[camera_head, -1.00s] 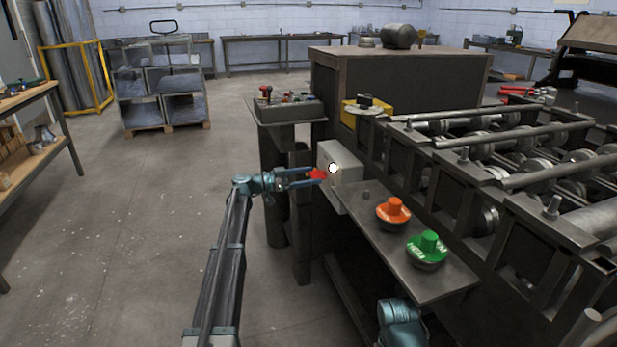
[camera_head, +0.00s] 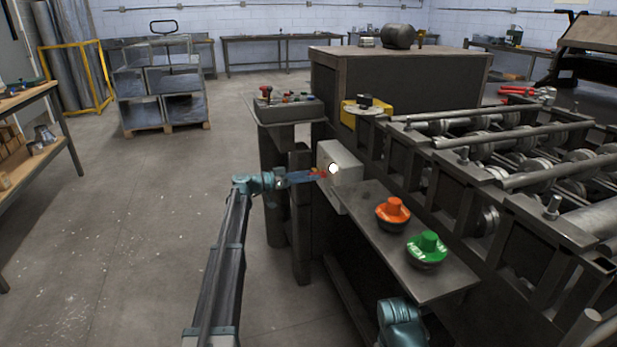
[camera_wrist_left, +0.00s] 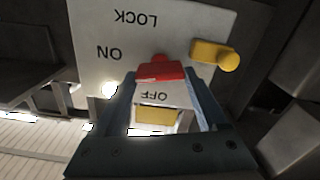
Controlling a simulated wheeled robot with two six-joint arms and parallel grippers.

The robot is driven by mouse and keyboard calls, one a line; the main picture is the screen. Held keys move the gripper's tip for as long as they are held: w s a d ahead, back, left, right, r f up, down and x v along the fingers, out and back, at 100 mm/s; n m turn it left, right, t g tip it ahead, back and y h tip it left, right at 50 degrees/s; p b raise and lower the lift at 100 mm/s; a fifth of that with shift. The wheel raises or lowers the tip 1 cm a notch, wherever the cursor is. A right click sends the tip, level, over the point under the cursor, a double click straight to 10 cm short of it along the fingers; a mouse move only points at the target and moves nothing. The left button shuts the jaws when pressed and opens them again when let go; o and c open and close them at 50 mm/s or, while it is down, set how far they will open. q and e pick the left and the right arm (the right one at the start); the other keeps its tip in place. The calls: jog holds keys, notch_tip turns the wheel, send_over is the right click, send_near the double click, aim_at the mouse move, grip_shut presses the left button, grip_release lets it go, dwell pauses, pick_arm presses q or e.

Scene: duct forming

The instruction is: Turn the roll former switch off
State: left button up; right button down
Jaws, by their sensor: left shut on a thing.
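The roll former switch box (camera_head: 345,163) is a light grey box at the left end of the machine's shelf. In the left wrist view its plate (camera_wrist_left: 95,25) carries the labels LOCK, ON and OFF, seen upside down. A red switch handle (camera_wrist_left: 160,72) lies between the fingers of my left gripper (camera_wrist_left: 163,78), near the OFF label, and the gripper is shut on it. In the head view my left gripper (camera_head: 312,175) reaches the box's left side and mostly hides the red handle. My right gripper is not in view.
A yellow knob (camera_wrist_left: 215,53) sticks out beside the plate. An orange button (camera_head: 393,211) and a green button (camera_head: 427,247) sit on the shelf (camera_head: 372,208) right of the box. Rollers (camera_head: 485,140) fill the machine's top. Open floor (camera_head: 130,230) lies to the left.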

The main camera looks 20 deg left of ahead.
pick_arm(q)
jog(key=shift+w+a+f+n, duration=0.1)
jog(key=shift+n, duration=3.7)
jog(key=shift+a+f+n, duration=0.1)
jog(key=shift+n, duration=3.7)
jog(key=o, duration=1.3)
jog(key=v, duration=1.3)
jog(key=shift+s+a, duration=0.25)
jog(key=shift+a, duration=0.05)
